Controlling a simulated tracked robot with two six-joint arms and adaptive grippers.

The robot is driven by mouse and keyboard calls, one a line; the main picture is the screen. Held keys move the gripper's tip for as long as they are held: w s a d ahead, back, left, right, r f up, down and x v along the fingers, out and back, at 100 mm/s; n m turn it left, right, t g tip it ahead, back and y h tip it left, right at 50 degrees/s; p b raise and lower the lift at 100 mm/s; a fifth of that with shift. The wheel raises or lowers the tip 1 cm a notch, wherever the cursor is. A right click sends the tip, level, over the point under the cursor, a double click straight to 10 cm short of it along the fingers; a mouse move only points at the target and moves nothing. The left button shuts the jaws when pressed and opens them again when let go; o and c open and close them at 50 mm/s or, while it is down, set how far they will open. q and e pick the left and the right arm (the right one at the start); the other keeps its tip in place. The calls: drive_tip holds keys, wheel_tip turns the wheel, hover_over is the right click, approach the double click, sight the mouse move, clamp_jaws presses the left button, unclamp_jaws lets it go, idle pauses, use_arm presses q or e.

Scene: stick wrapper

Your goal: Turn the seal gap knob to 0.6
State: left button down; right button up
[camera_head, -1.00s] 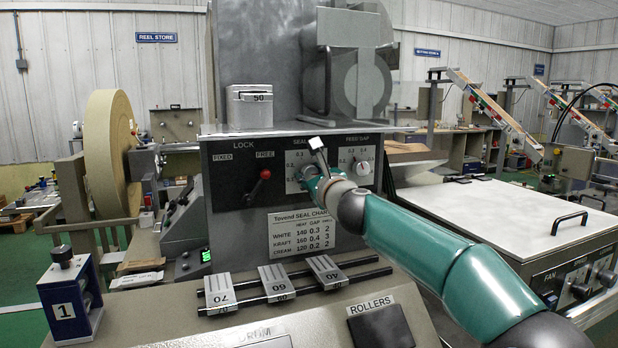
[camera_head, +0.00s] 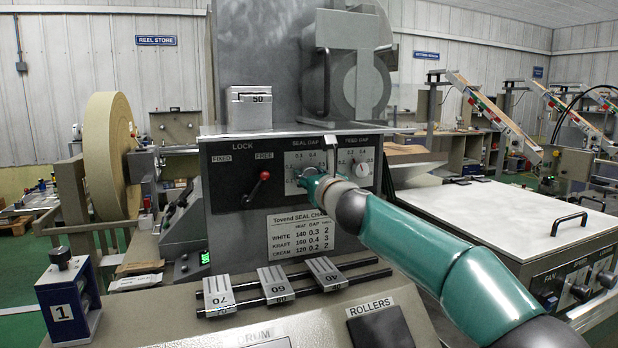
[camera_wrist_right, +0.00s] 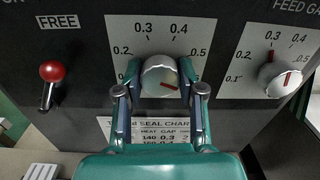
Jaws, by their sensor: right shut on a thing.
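The seal gap knob (camera_wrist_right: 160,76) is a round silver-grey knob on a light dial plate (camera_wrist_right: 188,34) in the right wrist view. Its red mark points to the lower right, below the 0.5 label. The 0.2 to 0.5 labels show; the lower ends of the scale are hidden behind my fingers. My right gripper (camera_wrist_right: 160,90) has one finger on each side of the knob and is shut on it. In the head view my right gripper (camera_head: 308,182) covers the knob and the lower part of the dial. My left gripper is in neither view.
The feed gap knob (camera_wrist_right: 281,77) is close on the right. The red lock lever (camera_head: 259,185) is left of the dial, tilted toward FREE. The seal chart (camera_head: 297,232) is just below. Numbered blocks (camera_head: 275,284) lie on rails lower down.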

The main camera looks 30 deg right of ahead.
drive_tip(key=o, duration=1.1)
drive_tip(key=shift+w+f, duration=0.2)
drive_tip(key=shift+f, duration=0.1)
drive_tip(key=shift+o, duration=0.2)
drive_tip(key=shift+s+r, duration=0.1)
drive_tip(key=shift+r, duration=0.05)
drive_tip(key=shift+s, duration=0.15)
drive_tip(key=v, duration=1.1)
drive_tip(key=shift+s, duration=0.4)
